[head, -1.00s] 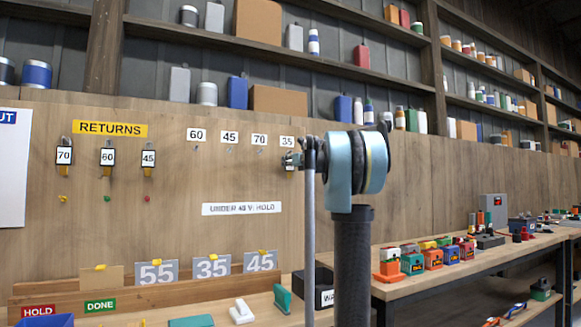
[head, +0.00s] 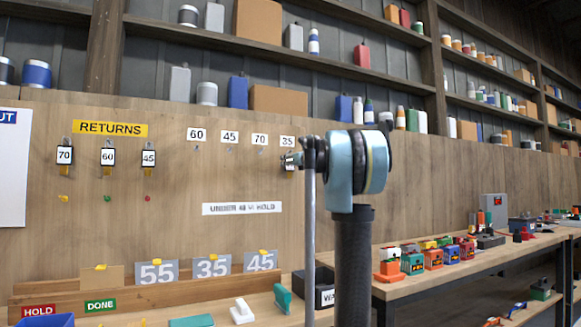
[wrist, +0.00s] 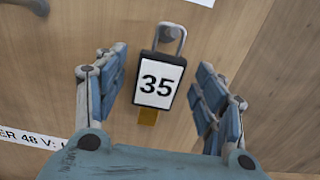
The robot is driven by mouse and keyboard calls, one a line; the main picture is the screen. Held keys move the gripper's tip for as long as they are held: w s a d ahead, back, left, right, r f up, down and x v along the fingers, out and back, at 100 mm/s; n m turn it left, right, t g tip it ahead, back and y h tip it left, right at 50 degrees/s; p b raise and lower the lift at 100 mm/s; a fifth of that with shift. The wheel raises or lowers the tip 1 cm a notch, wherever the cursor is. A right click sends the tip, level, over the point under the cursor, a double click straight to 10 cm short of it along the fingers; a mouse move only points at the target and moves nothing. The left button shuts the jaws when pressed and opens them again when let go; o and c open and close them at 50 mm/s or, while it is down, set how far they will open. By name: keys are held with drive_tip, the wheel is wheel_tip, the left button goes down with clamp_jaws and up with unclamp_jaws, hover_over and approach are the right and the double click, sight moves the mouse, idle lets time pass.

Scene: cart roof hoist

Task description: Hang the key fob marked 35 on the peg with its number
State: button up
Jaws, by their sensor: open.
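The key fob marked 35 (wrist: 158,82) is a black-framed white tag with a metal loop at its top and a yellow tab below. In the wrist view its loop is around a grey peg (wrist: 169,33) on the wooden board, and it hangs slightly tilted. My gripper (wrist: 160,90) is open, with a blue finger on each side of the fob and a visible gap to each.
Labels 60, 45 and 70 (head: 259,140) stand over pegs left of the 35 label. Fobs 70 (head: 64,155), 60 (head: 107,157) and 45 (head: 149,158) hang under the RETURNS sign (head: 110,129). A bench with number plates (head: 212,267) lies below.

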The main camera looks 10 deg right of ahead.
drive_tip(key=v, duration=1.1)
drive_tip(key=shift+s, duration=0.2)
drive_tip(key=s+a+f+n+g, duration=0.35)
drive_tip(key=s+f+n, duration=0.3)
drive_tip(key=f, duration=0.35)
drive_tip(key=s+a+f+n+g+y, duration=0.1)
drive_tip(key=s+a+f+n+g, duration=0.1)
drive_tip(key=s+a+f+n, duration=0.55)
drive_tip(key=s+a+f+n+g, duration=0.1)
drive_tip(key=s+f+n+g, duration=0.2)
drive_tip(key=s+f+n, duration=0.7)
drive_tip(key=s+d+f+n+g+h, duration=0.2)
drive_tip(key=s+f, duration=0.5)
drive_tip(key=f, duration=0.4)
drive_tip(key=s+d+f+n+g+h, duration=0.2)
drive_tip(key=s+d+f+n, duration=0.1)
drive_tip(key=s+f, duration=0.5)
drive_tip(key=s+d+f+n+g+h, duration=0.2)
drive_tip(key=s+f, duration=0.6)
drive_tip(key=f, duration=0.7)
drive_tip(key=shift+d+n+h, duration=0.3)
drive_tip(key=shift+d+n, duration=0.5)
drive_tip(key=shift+d, duration=0.15)
drive_tip(key=shift+g, duration=0.25)
drive_tip(key=shift+w+f, duration=0.25)
drive_tip(key=shift+w, duration=0.15)
